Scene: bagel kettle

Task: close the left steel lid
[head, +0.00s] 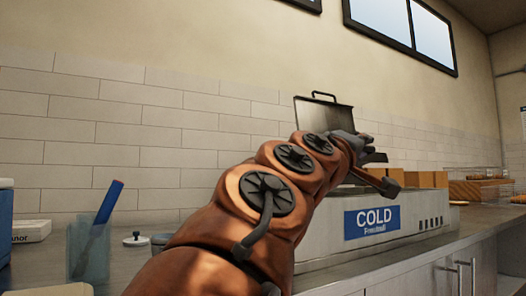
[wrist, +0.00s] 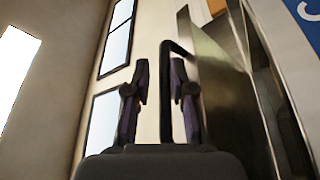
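The steel lid (head: 322,116) stands raised, nearly upright, at the back of the cold unit, with a dark bar handle (head: 324,95) on its top edge. My arm hides its lower part in the head view. My gripper (head: 372,158) is in front of the lid's lower right in that view. In the wrist view my gripper (wrist: 159,85) is open, its two fingers apart. The lid's handle (wrist: 166,95) shows in the gap between them, nearer the right finger, and the lid plate (wrist: 225,95) is just to the right. I cannot tell whether the handle is touched.
The cold unit (head: 318,243) with a blue COLD label stands on the steel counter (head: 470,228). Wooden boxes (head: 432,179) are on the right. A clear cup (head: 88,252) with a blue stick and a small knobbed lid (head: 136,239) are on the left. A tiled wall closes the back.

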